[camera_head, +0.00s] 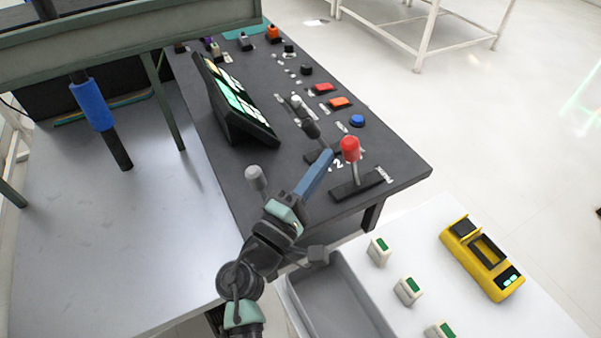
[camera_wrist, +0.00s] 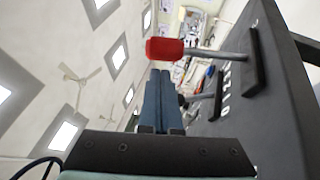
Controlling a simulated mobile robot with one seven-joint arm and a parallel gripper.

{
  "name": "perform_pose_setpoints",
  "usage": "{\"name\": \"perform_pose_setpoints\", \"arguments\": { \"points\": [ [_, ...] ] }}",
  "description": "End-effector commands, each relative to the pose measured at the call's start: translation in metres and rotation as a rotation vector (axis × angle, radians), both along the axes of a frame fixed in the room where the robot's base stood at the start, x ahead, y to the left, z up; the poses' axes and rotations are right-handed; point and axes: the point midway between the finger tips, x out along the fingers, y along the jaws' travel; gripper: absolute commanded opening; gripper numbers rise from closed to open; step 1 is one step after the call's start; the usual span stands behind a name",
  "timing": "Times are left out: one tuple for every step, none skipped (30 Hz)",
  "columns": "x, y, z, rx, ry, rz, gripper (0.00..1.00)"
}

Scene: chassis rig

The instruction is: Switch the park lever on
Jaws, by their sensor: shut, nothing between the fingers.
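The park lever has a red knob (camera_head: 349,148) on a metal shaft, standing up from a black slotted base (camera_head: 357,186) near the panel's front right corner. A white label lies beside the base, with partly legible lettering. In the wrist view the red knob (camera_wrist: 165,49) is just beyond my fingertips, with its shaft running right to the panel. My gripper (camera_head: 327,156) is shut and empty, its blue fingers just left of the red knob. The fingers also show in the wrist view (camera_wrist: 160,77). I cannot tell whether they touch the knob.
The dark panel (camera_head: 400,165) also carries a black-knobbed lever (camera_head: 311,128), a grey knob (camera_head: 256,177), a tilted screen (camera_head: 236,105) and several buttons. A grey bin (camera_head: 335,290) and a yellow device (camera_head: 482,258) are at front right.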

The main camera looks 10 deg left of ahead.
Motion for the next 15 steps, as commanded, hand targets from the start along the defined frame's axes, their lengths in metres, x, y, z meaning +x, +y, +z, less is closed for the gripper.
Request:
{"name": "perform_pose_setpoints", "arguments": {
  "points": [
    [0.001, -0.0046, 0.0018, -0.001, 0.0, -0.002, 0.0],
    [0.0014, -0.0064, 0.0021, -0.001, 0.0, -0.002, 0.0],
    [0.0019, -0.008, 0.0024, -0.001, 0.0, -0.002, 0.0],
    [0.0022, -0.0087, 0.0025, 0.0, 0.0, -0.001, 0.0],
    [0.0023, -0.0091, 0.0025, 0.0, 0.0, -0.001, 0.0],
    [0.0025, -0.0094, 0.0025, 0.0, 0.0, 0.0, 0.0],
    [0.0026, -0.0095, 0.0024, 0.0, 0.0, 0.0, 0.0],
    [0.0026, -0.0095, 0.0024, 0.0, 0.0, 0.0, 0.0],
    [0.0025, -0.0094, 0.0024, 0.0, 0.0, 0.0, 0.0],
    [0.0025, -0.0093, 0.0023, 0.0, 0.0, 0.0, 0.0],
    [0.0025, -0.0093, 0.0023, 0.0, 0.0, 0.0, 0.0],
    [0.0025, -0.0093, 0.0024, 0.0, 0.0, 0.0, 0.0],
    [0.0025, -0.0093, 0.0024, 0.0, 0.0, 0.0, 0.0],
    [0.0025, -0.0092, 0.0023, 0.0, 0.0, 0.0, 0.0],
    [0.0025, -0.0093, 0.0027, 0.0, 0.0, 0.0, 0.0]
  ]
}}
